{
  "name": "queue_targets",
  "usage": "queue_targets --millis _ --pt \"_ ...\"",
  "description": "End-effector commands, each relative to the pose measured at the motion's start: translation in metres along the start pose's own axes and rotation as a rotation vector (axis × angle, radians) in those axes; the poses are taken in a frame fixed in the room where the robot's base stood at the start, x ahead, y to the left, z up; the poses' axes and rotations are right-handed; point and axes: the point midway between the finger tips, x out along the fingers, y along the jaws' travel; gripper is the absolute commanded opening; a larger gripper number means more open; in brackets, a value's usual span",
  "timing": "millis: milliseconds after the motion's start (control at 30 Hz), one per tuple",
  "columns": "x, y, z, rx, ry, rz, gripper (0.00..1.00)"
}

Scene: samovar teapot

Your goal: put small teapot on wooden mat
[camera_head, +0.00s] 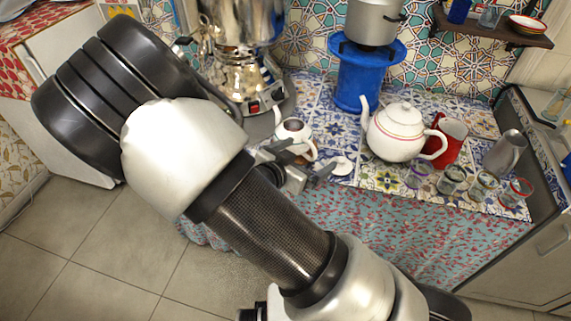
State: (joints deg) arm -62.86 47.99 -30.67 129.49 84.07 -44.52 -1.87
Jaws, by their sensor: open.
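A small white teapot (294,132) stands on the patterned tile counter, with a dark round opening on top. My gripper (306,160) is open, its fingers beside the near right side of the small teapot, by its handle. I cannot tell whether they touch it. Nothing is seen held in the fingers. A small white lid (341,165) lies on the counter to the right. I do not make out a wooden mat; my arm covers much of the left and middle of the view.
A larger white teapot (396,131) stands right of the small one, with a red pitcher (450,138) beside it. Several glasses and a grey metal jug (504,153) stand farther right. A silver samovar (240,75) and a blue stand (358,80) are behind.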

Motion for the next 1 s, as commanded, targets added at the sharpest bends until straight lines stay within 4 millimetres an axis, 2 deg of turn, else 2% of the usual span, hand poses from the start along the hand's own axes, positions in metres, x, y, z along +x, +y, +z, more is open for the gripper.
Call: queue_targets --millis 33,300,500,700,1000 --pt "-0.014 -0.002 -0.003 0.0 -0.001 -0.006 1.0" --pt "-0.081 -0.001 -0.003 0.001 -0.002 -0.005 1.0" --pt "-0.122 -0.001 -0.002 0.0 -0.001 -0.004 1.0" --pt "-0.143 -0.001 -0.001 0.001 0.0 -0.002 1.0" --pt "-0.148 0.0 -0.001 0.0 0.001 0.0 1.0"
